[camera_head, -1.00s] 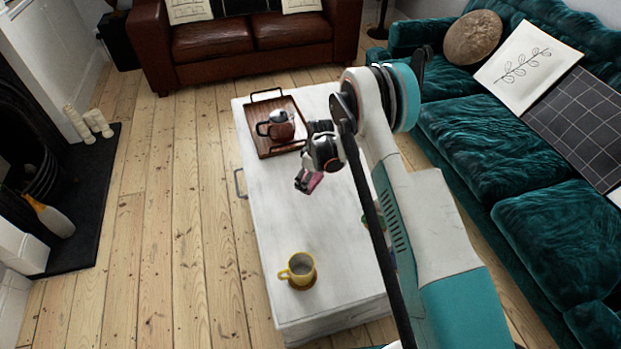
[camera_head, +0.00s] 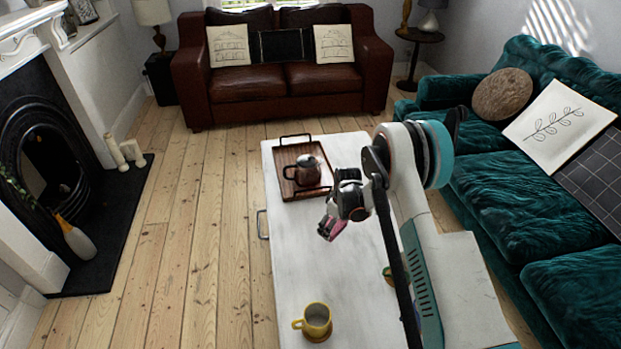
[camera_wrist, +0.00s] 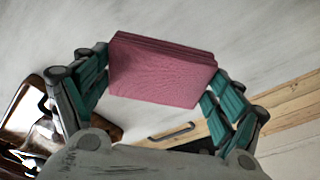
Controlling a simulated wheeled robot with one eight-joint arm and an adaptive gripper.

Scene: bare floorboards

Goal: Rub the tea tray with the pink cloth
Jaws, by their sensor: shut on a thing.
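The pink cloth (camera_wrist: 162,72) is a folded pad held between the fingers of my gripper (camera_wrist: 155,80) in the wrist view. It also shows small in the head view (camera_head: 331,228). My gripper (camera_head: 333,222) is shut on it above the white table, to the near side of the tea tray. The tea tray (camera_head: 290,190) is brown wood with dark handles and lies at the far end of the table. A dark reddish pot with a grey top (camera_head: 307,172) stands on it.
The white table (camera_head: 300,260) bears a yellow mug (camera_head: 317,320) on its near part. A small, partly hidden object (camera_head: 387,272) lies beside my arm. A teal sofa (camera_head: 500,205) stands on the right, a brown sofa (camera_head: 285,85) behind. Floorboards on the left are clear.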

